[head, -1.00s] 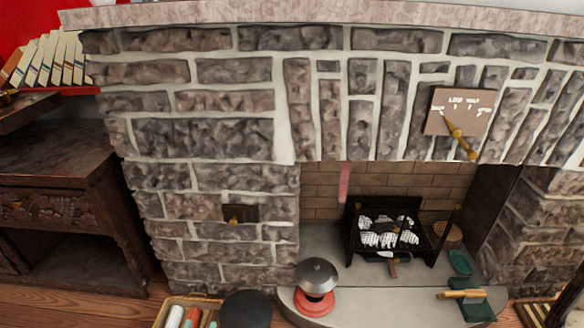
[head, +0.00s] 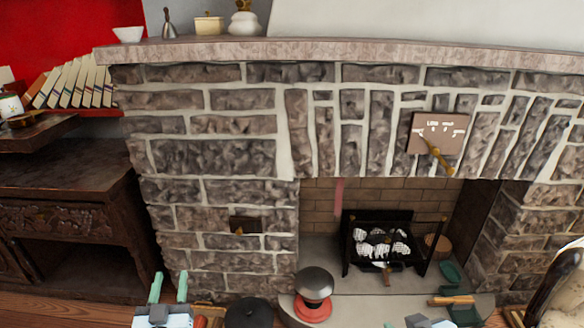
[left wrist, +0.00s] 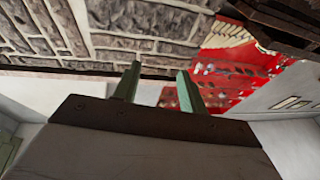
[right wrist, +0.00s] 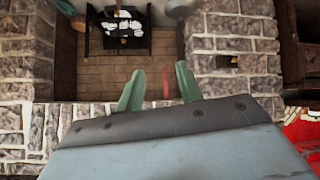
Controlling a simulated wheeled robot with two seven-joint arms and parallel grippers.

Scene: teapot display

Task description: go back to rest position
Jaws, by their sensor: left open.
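My left gripper (head: 169,287) shows at the lower left of the head view, its two green fingers upright and apart with nothing between them. In the left wrist view (left wrist: 156,82) its fingers are also spread and empty. Neither gripper visibly touches anything.
The stone fireplace (head: 220,160) fills the middle, with a black grate (head: 380,243) inside. A red-based item with a grey dome (head: 313,285) stands on the hearth. A dark wooden cabinet (head: 70,190) is at left. A white pot (head: 243,20) and other items stand on the mantel.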

